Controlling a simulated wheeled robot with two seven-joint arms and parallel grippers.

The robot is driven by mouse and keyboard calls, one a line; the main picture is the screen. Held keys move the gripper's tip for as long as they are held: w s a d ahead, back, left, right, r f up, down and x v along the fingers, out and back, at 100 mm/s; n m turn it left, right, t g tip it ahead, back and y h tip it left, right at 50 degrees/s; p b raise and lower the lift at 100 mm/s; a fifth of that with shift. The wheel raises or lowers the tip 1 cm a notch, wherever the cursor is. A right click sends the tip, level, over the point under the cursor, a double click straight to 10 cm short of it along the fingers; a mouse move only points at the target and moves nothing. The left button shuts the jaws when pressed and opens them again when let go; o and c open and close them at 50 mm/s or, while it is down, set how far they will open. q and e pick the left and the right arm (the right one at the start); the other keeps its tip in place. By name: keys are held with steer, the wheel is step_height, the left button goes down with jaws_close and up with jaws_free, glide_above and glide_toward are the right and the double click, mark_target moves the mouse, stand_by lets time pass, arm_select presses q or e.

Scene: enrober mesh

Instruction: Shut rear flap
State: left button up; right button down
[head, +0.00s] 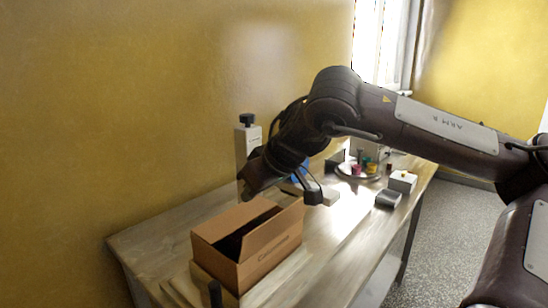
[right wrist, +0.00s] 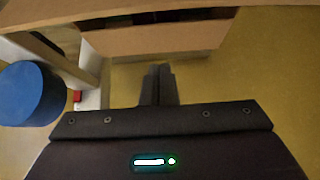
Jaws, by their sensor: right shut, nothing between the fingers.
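An open cardboard box (head: 272,252) stands on the table, with printing on its side and a dark interior showing through the gap in its top. My right gripper (head: 244,194) is at the far side of the box, by the wall, above the rim level. In the right wrist view its fingers (right wrist: 158,72) are together and empty, and their tips lie just below a cardboard panel (right wrist: 150,40), which appears to be the rear flap. Whether they touch it I cannot tell. The flap's far side is mostly hidden in the head view.
The wooden table (head: 150,245) runs along a yellow wall (head: 180,100). A white post with a black knob (head: 247,136) stands behind my right gripper. A round tray (head: 358,174) with small coloured items, a dark grey block (head: 388,198) and a white box (head: 402,182) are to the right.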

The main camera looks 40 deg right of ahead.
arm_select(q)
steer(key=shift+w+b, duration=0.65)
arm_select(e)
steer(key=v, duration=1)
steer(key=shift+s+d+f, duration=0.25)
steer(key=shift+s+f, duration=0.05)
arm_select(q)
steer(key=shift+r, duration=0.15)
arm_select(e)
steer(key=shift+r, duration=0.1)
